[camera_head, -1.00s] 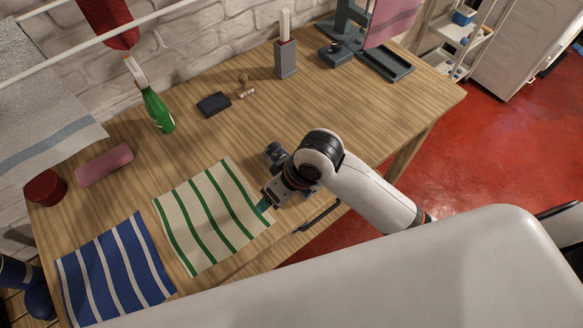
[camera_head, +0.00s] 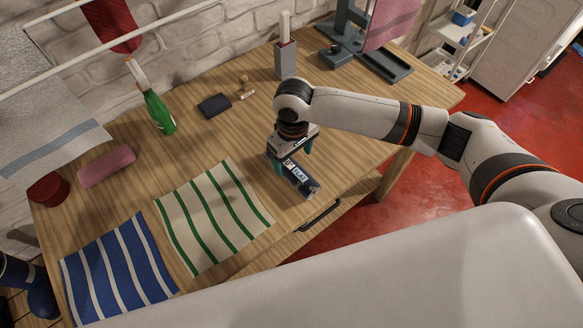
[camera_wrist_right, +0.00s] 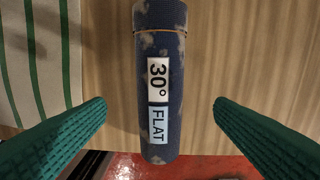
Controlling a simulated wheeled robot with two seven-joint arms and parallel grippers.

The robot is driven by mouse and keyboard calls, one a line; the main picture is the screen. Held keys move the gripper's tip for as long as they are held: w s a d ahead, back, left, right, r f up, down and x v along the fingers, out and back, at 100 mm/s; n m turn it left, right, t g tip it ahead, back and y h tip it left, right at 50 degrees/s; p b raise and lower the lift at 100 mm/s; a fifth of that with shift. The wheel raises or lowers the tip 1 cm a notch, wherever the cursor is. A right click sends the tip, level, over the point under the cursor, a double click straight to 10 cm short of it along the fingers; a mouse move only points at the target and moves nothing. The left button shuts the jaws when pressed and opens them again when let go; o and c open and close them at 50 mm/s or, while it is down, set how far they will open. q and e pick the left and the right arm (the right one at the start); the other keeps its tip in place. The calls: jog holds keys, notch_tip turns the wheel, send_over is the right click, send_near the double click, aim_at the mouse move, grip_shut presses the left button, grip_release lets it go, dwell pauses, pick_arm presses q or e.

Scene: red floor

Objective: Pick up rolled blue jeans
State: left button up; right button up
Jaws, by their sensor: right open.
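The rolled blue jeans (camera_head: 300,178) lie on the wooden table near its front edge, right of the green-striped cloth. In the right wrist view the roll (camera_wrist_right: 158,60) is dark blue with pale blotches and bears a white "30°" label and a light blue "FLAT" label. My right gripper (camera_head: 291,164) is above the roll, pointing down. In the right wrist view its green fingers (camera_wrist_right: 160,106) are open, one on each side of the roll and apart from it. In the head view the gripper hides the roll's far end. My left gripper is not in view.
A green-striped cloth (camera_head: 207,222) and a blue-striped cloth (camera_head: 117,272) lie to the left. A green spray bottle (camera_head: 158,111), a dark pad (camera_head: 214,105) and a stamp (camera_head: 245,90) stand farther back. A drawer handle (camera_head: 319,216) is at the front edge.

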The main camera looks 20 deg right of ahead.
aim_at(291, 166)
jog(key=shift+w+a+f+p, duration=0.1)
jog(key=shift+f+p, duration=0.7)
jog(key=shift+f, duration=2.25)
jog(key=shift+r, duration=0.1)
jog(key=c, duration=1.2)
